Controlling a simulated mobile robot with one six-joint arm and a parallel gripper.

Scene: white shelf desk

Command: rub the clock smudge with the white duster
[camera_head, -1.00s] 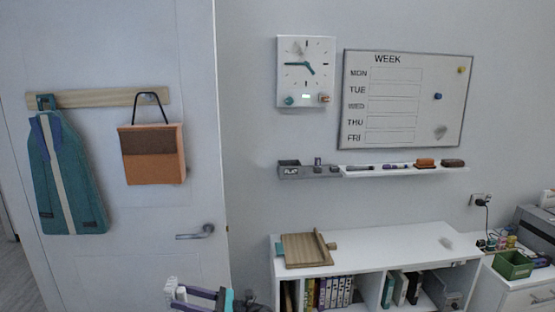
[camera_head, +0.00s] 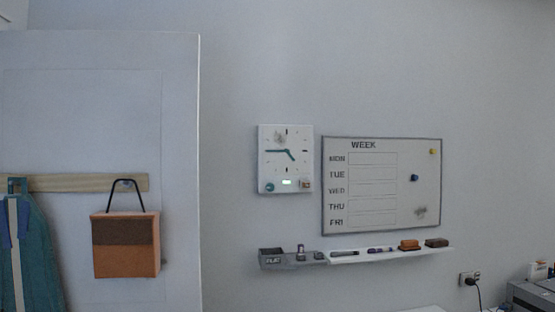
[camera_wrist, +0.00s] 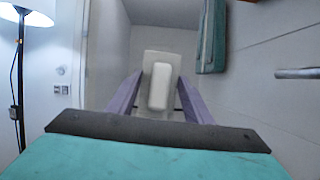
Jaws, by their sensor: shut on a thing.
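The square white clock (camera_head: 285,172) hangs on the wall left of the whiteboard in the head view. A grey smudge (camera_head: 280,138) lies on the upper left of its face. It has teal hands, a teal knob and a small lit display at the bottom. In the wrist view my gripper (camera_wrist: 160,92) is shut on the white duster (camera_wrist: 159,84), a pale block on a wider pale base, between its purple fingers. My gripper and the duster do not show in the head view, so their distance from the clock cannot be told.
The whiteboard (camera_head: 331,225) has its own grey smudge (camera_head: 421,212) at lower right. A narrow ledge (camera_head: 345,259) below holds a grey box, markers and two erasers. A brown bag (camera_head: 126,262) hangs on the door at left. A door handle (camera_wrist: 298,73) shows in the wrist view.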

